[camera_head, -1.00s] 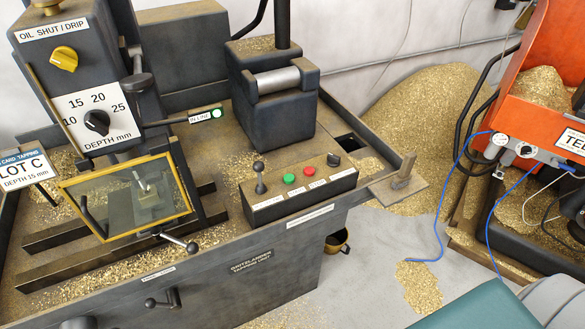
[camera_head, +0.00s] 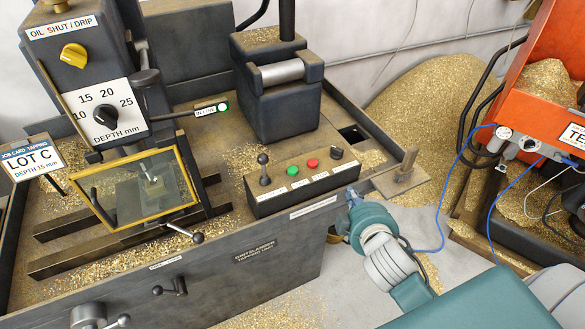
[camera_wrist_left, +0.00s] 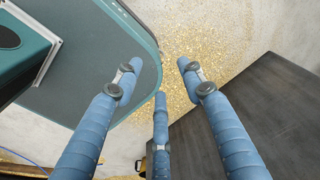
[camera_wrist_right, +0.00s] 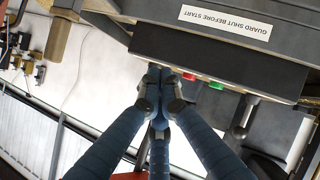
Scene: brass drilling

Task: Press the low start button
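The low control box (camera_head: 300,184) sits on the front right of the machine bed. On it are a green button (camera_head: 292,170), a red button (camera_head: 312,163) and a dark knob (camera_head: 336,153). My right gripper (camera_head: 352,195) is in front of the box's right end, lower than the buttons and apart from green. In the right wrist view its fingertips (camera_wrist_right: 160,77) are together and empty, close to the box front; the red (camera_wrist_right: 189,76) and green (camera_wrist_right: 216,86) buttons show beyond. My left gripper (camera_wrist_left: 159,75) is open and empty over the floor, outside the head view.
A black-knobbed lever (camera_head: 264,165) stands left of the green button. A yellow-framed guard (camera_head: 140,190) covers the work area. An upright post on a plate (camera_head: 407,163) stands right of the box. Brass chips (camera_head: 410,105) heap at the back right. An orange machine (camera_head: 550,110) stands at right.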

